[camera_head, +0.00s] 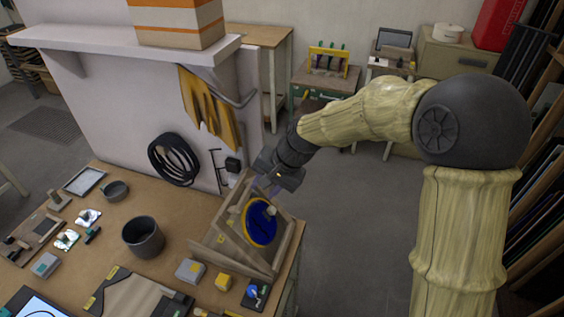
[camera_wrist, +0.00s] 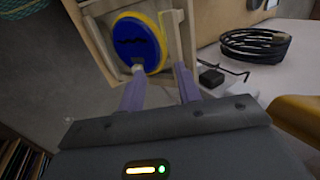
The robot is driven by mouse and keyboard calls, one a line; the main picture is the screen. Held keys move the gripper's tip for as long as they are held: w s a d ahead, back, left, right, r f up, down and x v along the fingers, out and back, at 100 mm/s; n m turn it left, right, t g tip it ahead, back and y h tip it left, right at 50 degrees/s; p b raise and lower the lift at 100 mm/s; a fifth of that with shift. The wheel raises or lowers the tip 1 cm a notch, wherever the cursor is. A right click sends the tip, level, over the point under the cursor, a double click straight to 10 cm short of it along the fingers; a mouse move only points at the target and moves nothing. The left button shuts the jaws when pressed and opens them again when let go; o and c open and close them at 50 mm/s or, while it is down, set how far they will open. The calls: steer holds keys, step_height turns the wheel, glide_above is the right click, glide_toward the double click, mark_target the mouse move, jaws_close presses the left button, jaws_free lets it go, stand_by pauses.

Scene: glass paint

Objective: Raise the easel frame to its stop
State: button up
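The wooden easel (camera_head: 222,249) stands at the right end of the workbench. Its tilted frame (camera_wrist: 93,35) carries a blue disc with a yellow rim (camera_head: 261,222), which also shows in the wrist view (camera_wrist: 133,42). A small pale knob (camera_wrist: 138,69) is at the disc's edge, close to one fingertip; I cannot tell whether they touch. My gripper (camera_head: 270,191) is just above the easel's upper edge. In the wrist view its two purple fingers (camera_wrist: 160,82) are apart with nothing clearly held between them.
The workbench (camera_head: 185,215) holds a dark pot (camera_head: 143,237), a grey block (camera_head: 190,271) and a yellow block (camera_head: 223,281) near the easel. A wall panel behind carries a coiled black cable (camera_head: 172,160) and a yellow cloth (camera_head: 208,108). Open floor (camera_head: 345,220) lies to the right.

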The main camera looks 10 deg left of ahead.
steer(key=b+v, duration=0.1)
steer(key=v, duration=1.1)
steer(key=shift+a+r+b, duration=0.2)
steer(key=shift+a+b, duration=0.1)
steer(key=shift+s, duration=0.1)
steer(key=s+d+f+h, duration=0.1)
steer(key=s+d+f, duration=0.2)
steer(key=d, duration=0.6)
steer(key=s+d+f+t+h, duration=0.1)
steer(key=s+d+f+h, duration=0.1)
steer(key=d+f, duration=0.5)
steer(key=s+d+f+n+t+h, duration=0.1)
steer(key=s+d+f, duration=0.3)
steer(key=d, duration=0.7)
steer(key=shift+s+f+h, duration=0.3)
steer(key=shift+f+h, duration=0.3)
steer(key=shift+h, duration=0.1)
steer(key=shift+d, duration=0.1)
